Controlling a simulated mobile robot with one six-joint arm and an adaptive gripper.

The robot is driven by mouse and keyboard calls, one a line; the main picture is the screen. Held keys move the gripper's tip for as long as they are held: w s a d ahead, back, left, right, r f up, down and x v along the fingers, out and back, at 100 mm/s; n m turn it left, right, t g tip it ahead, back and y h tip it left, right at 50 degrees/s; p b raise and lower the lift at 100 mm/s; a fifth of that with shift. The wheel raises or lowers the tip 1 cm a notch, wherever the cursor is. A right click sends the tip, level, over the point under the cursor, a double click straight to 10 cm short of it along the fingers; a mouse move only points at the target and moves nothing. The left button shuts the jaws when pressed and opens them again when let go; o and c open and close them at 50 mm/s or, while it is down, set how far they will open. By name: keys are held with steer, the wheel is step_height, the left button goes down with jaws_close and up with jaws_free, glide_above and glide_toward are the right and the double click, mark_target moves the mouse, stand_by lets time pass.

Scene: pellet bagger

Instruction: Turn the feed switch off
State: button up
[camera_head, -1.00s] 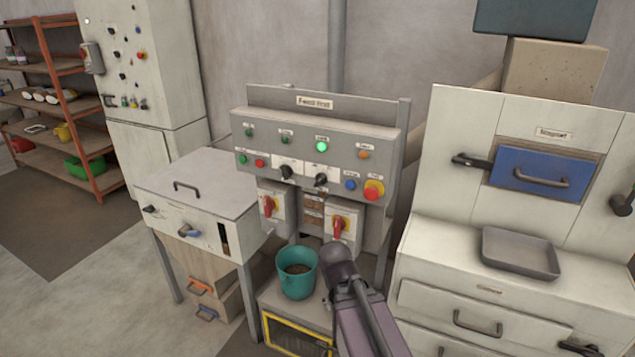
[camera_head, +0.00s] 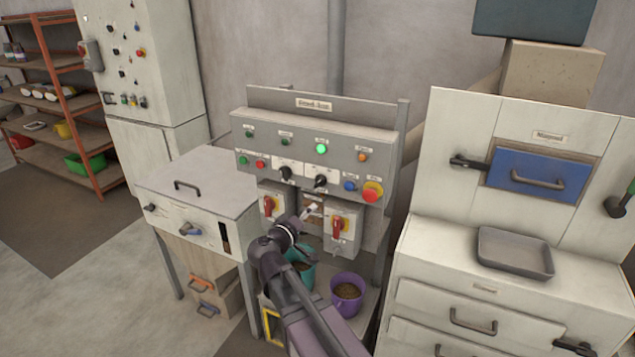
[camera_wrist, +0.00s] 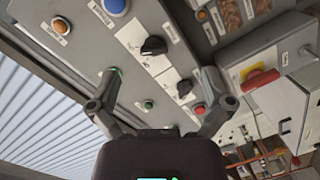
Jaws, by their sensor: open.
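The grey control panel (camera_head: 375,140) stands in the middle of the head view, with a lit green lamp (camera_head: 321,148). It carries a left black rotary knob (camera_head: 286,172) and a right black rotary knob (camera_head: 320,181). Below are a left red-and-yellow switch (camera_head: 269,206) and a right one (camera_head: 338,228). The labels are too blurred to tell which is the feed switch. My gripper (camera_head: 311,212) is in front of the panel, below the knobs. In the wrist view, its open fingers (camera_wrist: 160,80) frame the two black knobs (camera_wrist: 153,46) (camera_wrist: 184,87), with nothing between them gripped.
A teal bucket (camera_head: 305,275), partly hidden by my arm, and a purple bucket (camera_head: 346,296) stand below the panel. A white hopper cabinet (camera_head: 200,170) is at left. At right, a white cabinet (camera_head: 455,265) bears a grey tray (camera_head: 515,254). A red emergency button (camera_head: 372,192) is nearby.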

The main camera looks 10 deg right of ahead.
mark_target(318, 184)
steer(key=a+r+t, duration=0.1)
steer(key=a+r+n, duration=0.1)
steer(key=shift+w+a+r+t, duration=0.15)
steer(key=shift+w+a+t, duration=0.15)
steer(key=shift+w+t, duration=0.1)
steer(key=shift+w+d, duration=0.1)
steer(key=shift+w, duration=0.05)
steer(key=x, duration=1.3)
steer(key=shift+w+d, duration=0.2)
steer(key=c, duration=1.1)
